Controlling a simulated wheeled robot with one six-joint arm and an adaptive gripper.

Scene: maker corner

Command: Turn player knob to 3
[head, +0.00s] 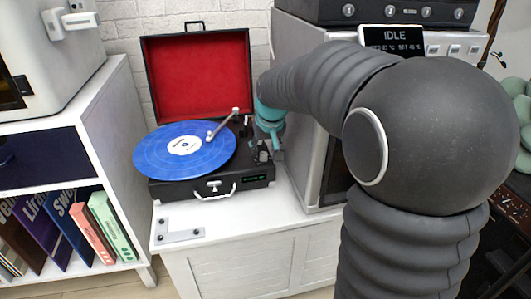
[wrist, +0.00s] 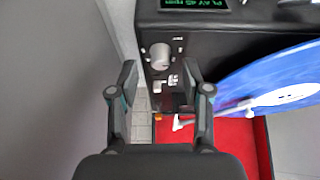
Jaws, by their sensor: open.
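The record player (head: 210,188) is a black case with its red-lined lid open. In the wrist view, the player's round grey knob (wrist: 160,56) stands on the black deck (wrist: 215,40). My gripper (wrist: 159,80) is open; its two fingers lie to either side of the knob's line, and the knob shows just beyond their tips, seemingly untouched. In the head view, my gripper (head: 264,150) is over the player's right side, and the knob cannot be made out.
The lit display (wrist: 195,4) appears upside down and seems to read "PLAY 45 rpm". Small switches (wrist: 166,82) sit close to the knob. A grey machine (head: 310,150) stands close on the right of the player. A white shelf (head: 105,110) with record sleeves is on the left.

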